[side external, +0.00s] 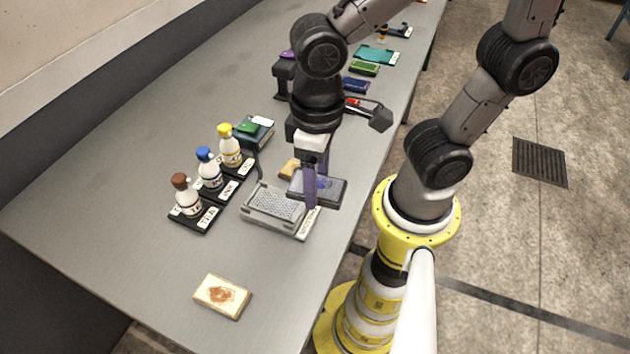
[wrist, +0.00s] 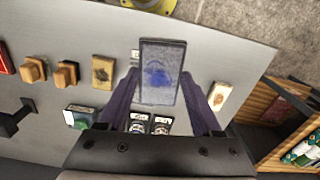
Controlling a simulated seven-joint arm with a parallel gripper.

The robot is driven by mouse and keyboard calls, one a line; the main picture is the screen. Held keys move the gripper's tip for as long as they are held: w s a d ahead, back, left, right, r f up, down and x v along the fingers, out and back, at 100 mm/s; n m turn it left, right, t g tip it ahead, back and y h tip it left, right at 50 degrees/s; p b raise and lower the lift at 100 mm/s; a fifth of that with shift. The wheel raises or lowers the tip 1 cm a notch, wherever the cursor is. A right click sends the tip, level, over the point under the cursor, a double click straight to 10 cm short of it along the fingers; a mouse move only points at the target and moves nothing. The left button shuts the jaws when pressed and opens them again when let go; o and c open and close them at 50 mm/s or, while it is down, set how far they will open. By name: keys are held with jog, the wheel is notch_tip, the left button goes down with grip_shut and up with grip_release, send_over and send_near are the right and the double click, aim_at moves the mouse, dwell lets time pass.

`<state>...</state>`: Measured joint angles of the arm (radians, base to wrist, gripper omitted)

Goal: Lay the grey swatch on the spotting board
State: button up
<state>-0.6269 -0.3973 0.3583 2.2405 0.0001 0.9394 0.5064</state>
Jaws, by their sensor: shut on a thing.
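The grey swatch (side external: 318,189), a thin slab with a blue stain, is gripped between the two purple fingers of my gripper (side external: 309,182). In the side view it is held roughly level above the far right part of the spotting board and looks apart from it. In the wrist view the swatch (wrist: 162,72) sits between the fingers, stain facing the camera. The spotting board (side external: 273,208) is a grey perforated plate with a labelled front-right edge. Its right back corner is hidden by the swatch and fingers in the side view, and most of it is hidden in the wrist view.
Three capped bottles (side external: 209,170) stand on black labelled holders left of the board. A brown-stained tan swatch (side external: 222,296) lies nearer the front. Another tan piece (side external: 289,168) lies just behind the board. Coloured blocks and tools line the far bench. The bench's left side is clear.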

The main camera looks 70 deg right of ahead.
send_near(275, 204)
jog(key=s+a+r, duration=0.2)
jog(key=s+r, duration=0.1)
jog(key=s, duration=0.1)
jog(key=shift+m, duration=0.7)
jog(key=w+f, duration=0.1)
jog(key=w+d+f, duration=0.2)
jog(key=w, duration=0.1)
jog(key=shift+f, duration=2.75)
jog(key=shift+f, duration=0.45)
jog(key=o, duration=1.4)
